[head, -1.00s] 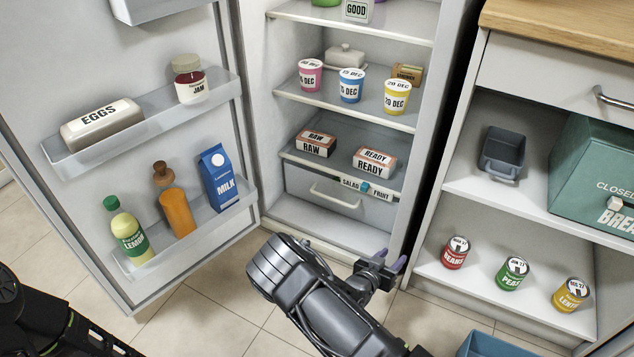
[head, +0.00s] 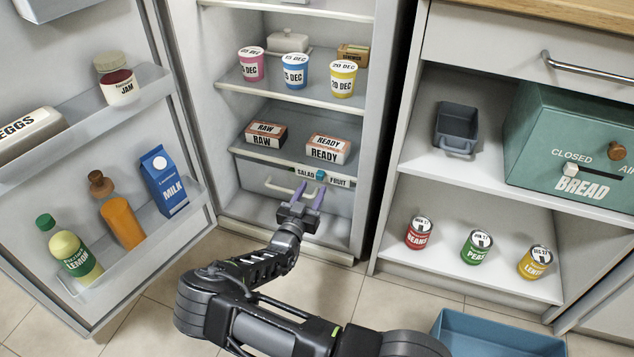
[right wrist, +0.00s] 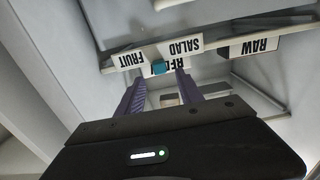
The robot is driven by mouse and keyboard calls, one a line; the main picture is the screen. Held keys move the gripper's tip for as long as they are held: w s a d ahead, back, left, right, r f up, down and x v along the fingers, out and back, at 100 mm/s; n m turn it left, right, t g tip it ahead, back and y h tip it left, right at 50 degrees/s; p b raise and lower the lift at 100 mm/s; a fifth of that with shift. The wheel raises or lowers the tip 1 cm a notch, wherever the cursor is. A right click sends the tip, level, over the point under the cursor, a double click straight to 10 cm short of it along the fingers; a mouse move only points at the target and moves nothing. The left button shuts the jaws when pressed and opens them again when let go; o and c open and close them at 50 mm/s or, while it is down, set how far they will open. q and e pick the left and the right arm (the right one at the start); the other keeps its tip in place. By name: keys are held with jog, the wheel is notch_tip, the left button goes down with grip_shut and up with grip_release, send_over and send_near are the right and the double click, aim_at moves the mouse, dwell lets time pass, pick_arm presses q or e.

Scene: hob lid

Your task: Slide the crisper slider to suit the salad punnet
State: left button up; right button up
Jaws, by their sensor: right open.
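The crisper drawer (head: 262,177) is shut at the bottom of the open fridge. On the strip above its front, the teal slider knob (head: 320,175) stands between the SALAD label (head: 304,173) and the FRUIT label (head: 339,181). In the right wrist view, the knob (right wrist: 158,67) shows just beyond my purple fingertips, in line with the gap between them. My right gripper (head: 310,188) is open and empty, just in front of and below the knob; contact cannot be told. No salad punnet is recognisable. My left gripper is out of view.
RAW (head: 266,134) and READY (head: 328,149) packs sit on the shelf above the drawer. The open fridge door with milk (head: 163,181) stands left. A cupboard with tins (head: 419,233) and a bread bin (head: 570,140) is right. A blue crate (head: 490,335) is low right.

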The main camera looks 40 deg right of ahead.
aim_at(319, 178)
jog(key=b+x, duration=0.1)
jog(key=x, duration=0.3)
jog(key=shift+f, duration=0.15)
jog(key=shift+w+d+b, duration=0.3)
jog(key=shift+d, duration=0.15)
grip_shut()
dwell(0.9)
